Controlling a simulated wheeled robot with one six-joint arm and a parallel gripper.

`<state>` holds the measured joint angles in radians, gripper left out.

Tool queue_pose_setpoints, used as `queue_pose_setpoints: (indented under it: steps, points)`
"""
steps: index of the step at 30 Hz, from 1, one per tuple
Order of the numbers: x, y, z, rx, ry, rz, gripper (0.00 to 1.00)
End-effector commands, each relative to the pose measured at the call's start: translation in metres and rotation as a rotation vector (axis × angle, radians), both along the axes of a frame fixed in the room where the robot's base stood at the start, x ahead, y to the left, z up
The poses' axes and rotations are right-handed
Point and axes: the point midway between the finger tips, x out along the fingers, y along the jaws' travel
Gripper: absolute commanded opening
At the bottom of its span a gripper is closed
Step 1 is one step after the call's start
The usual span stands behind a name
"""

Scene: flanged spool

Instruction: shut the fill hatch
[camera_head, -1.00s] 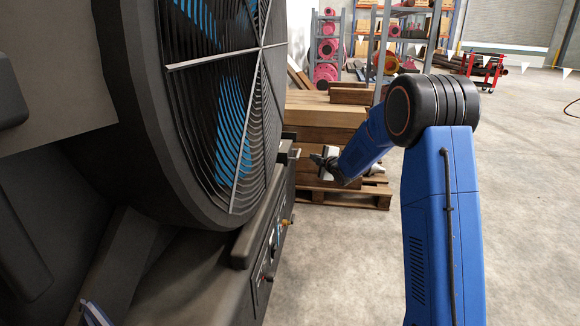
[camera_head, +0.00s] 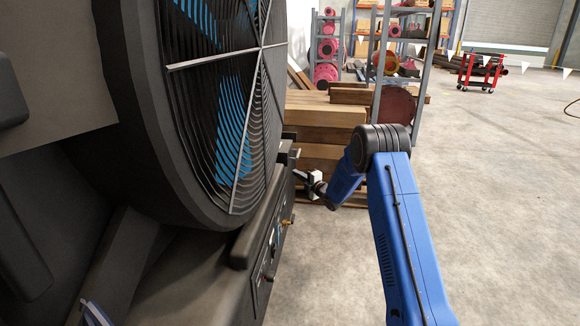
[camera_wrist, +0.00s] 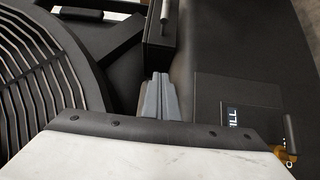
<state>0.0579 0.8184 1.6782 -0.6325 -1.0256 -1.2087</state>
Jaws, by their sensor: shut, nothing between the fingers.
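A dark box-like flap with a pale bar handle, which looks like the fill hatch (camera_wrist: 160,48), stands at top centre in the wrist view. In the head view it seems to be the small dark block (camera_head: 288,150) at the machine's far end. A flat dark panel with a white "FILL" label (camera_wrist: 233,118) lies to the right in the wrist view. My gripper (camera_wrist: 160,80) is shut and empty, its grey fingertips at the flap's lower edge; I cannot tell if they touch. In the head view my gripper (camera_head: 298,174) is beside the machine, just below the block.
A brass fitting with a lever (camera_wrist: 288,155) sits near the label. The large round slatted grille (camera_head: 225,110) fills the left of the head view. Stacked timber (camera_head: 325,125) on a pallet stands behind my arm. Open concrete floor (camera_head: 500,200) lies to the right.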

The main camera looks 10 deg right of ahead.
Motion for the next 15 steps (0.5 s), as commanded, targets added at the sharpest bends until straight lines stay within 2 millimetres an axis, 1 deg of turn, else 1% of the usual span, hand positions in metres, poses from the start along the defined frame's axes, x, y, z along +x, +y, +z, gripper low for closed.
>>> queue_pose_setpoints:
  steps: [3, 13, 15]
  points:
    - [0.019, 0.011, 0.000, 0.000, -0.002, 0.002, 0.00]
    - [0.070, 0.037, 0.000, 0.002, -0.001, 0.001, 0.00]
    - [0.081, 0.031, 0.000, 0.000, -0.001, -0.002, 0.00]
